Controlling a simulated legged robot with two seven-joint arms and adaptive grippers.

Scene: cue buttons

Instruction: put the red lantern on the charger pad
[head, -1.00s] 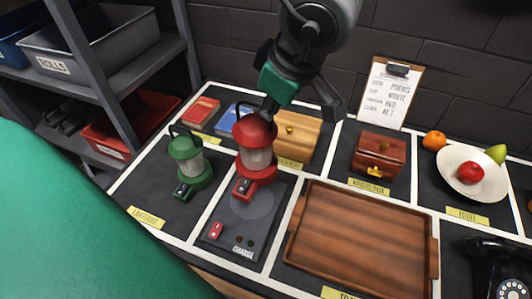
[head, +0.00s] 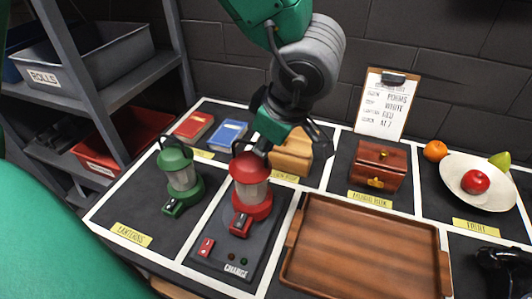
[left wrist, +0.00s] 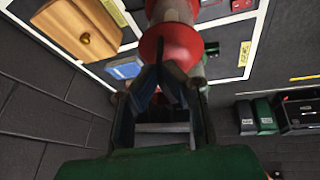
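The red lantern (head: 251,190) stands upright over the round spot of the grey charger pad (head: 262,235) in the head view. Its base hides that spot and looks to be resting there. My left gripper (head: 262,146) comes down from above and is shut on the lantern's top, at its handle. In the left wrist view the two fingers (left wrist: 160,82) close together against the red cap (left wrist: 170,46). The exact grip on the handle is hidden. My right gripper is in neither view.
A green lantern (head: 180,180) stands just left of the pad. A wooden tray (head: 365,250) lies to its right. Behind are a red book (head: 193,126), a blue book (head: 228,134), a light wooden box (head: 292,155) and a dark wooden box (head: 378,165).

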